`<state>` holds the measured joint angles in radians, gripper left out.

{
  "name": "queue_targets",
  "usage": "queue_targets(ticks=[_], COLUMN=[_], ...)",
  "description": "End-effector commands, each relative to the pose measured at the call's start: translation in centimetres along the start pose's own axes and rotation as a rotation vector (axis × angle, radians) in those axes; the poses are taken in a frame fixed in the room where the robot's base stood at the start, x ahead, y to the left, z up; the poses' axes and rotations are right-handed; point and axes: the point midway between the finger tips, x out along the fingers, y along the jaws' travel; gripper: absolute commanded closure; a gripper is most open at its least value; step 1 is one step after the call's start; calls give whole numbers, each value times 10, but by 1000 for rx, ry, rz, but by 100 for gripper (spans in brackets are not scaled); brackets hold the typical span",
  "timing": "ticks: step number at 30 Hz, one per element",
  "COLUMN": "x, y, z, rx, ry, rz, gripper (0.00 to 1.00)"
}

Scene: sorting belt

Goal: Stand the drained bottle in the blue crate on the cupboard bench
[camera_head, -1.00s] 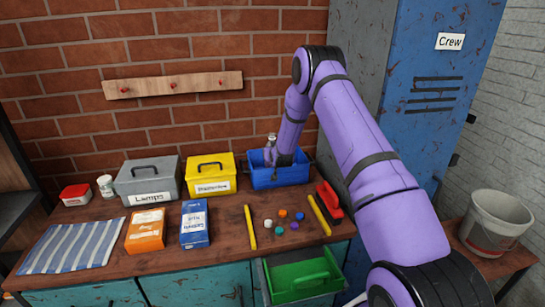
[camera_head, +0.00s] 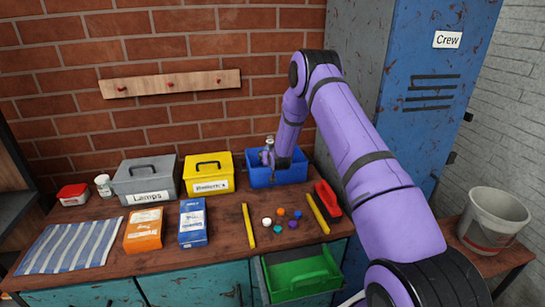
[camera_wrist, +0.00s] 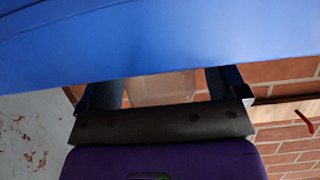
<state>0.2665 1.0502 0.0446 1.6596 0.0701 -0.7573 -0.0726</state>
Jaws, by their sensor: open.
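The blue crate (camera_head: 278,180) stands at the back of the bench against the brick wall. A clear bottle (camera_head: 269,141) stands up above the crate's rim at its left part; its lower part is hidden. My gripper (camera_head: 267,157) is in front of the bottle, at the crate. In the wrist view my open gripper (camera_wrist: 163,85) has one finger on each side of the pale, see-through bottle (camera_wrist: 160,90). The blue crate wall (camera_wrist: 160,35) fills the top of that view and hides the fingertips. I cannot tell whether the bottle touches the crate floor.
A yellow box (camera_head: 209,177) stands just left of the crate, with a grey Lamps box (camera_head: 147,185) beyond it. A red-and-black brush (camera_head: 328,199), yellow sticks and several small caps lie in front. A tall blue locker (camera_head: 430,90) stands at the right.

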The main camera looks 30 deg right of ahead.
Motion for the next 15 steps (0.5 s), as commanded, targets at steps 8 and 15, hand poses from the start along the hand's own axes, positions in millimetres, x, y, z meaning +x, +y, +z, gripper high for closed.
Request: queue_targets(ticks=[8, 15], x=[-45, -91], y=[0, 0], z=[0, 0], rx=[0, -1], ry=[-1, -2], rz=[0, 0], gripper=[9, 9])
